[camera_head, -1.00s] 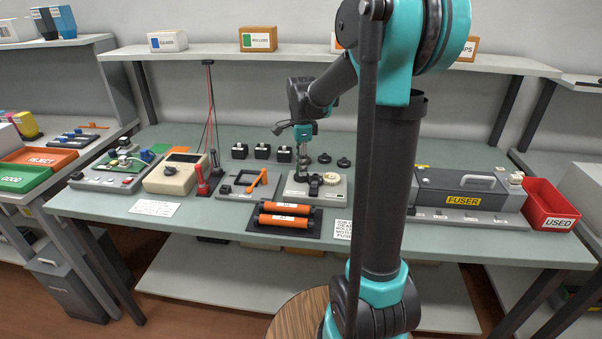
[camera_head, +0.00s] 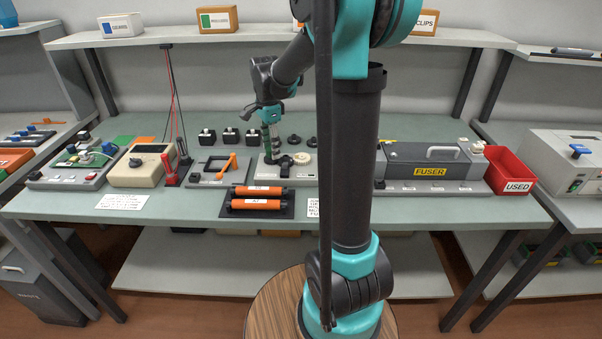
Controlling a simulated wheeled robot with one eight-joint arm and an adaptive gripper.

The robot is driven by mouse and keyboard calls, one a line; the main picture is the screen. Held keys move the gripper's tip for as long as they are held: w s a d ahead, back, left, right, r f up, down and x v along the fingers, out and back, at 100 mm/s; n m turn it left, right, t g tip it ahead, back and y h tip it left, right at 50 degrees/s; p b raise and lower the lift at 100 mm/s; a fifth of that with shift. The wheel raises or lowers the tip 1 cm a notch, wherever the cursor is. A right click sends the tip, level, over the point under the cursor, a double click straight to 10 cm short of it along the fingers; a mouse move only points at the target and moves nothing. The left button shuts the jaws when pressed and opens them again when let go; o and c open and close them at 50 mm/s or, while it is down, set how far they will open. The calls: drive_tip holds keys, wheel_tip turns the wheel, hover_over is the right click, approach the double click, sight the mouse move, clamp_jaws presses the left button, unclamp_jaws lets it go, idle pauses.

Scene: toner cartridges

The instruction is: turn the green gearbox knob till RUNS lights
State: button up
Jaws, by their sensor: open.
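My gripper (camera_head: 270,148) is at the back middle of the table, pointing down over the left part of a light grey gearbox unit (camera_head: 307,177). It is open, but its fingers are small and dark here. The unit carries a dark round part (camera_head: 285,164) and a cream gear (camera_head: 301,158). I cannot make out the green knob for certain; my gripper covers that part of the unit. I cannot tell whether the fingers touch anything. No RUNS lamp can be read at this size.
An orange roller pair (camera_head: 257,204) lies on a dark mat in front. A grey fixture with an orange handle (camera_head: 228,166) stands left. Black blocks (camera_head: 230,135) stand behind. The fuser (camera_head: 430,170) and a red USED bin (camera_head: 508,172) are at right. A shelf (camera_head: 190,38) runs above.

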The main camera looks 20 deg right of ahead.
drive_tip(key=n, duration=0.9)
drive_tip(key=shift+n, duration=0.3)
drive_tip(key=n, duration=0.4)
drive_tip(key=shift+n, duration=0.3)
drive_tip(key=n, duration=0.4)
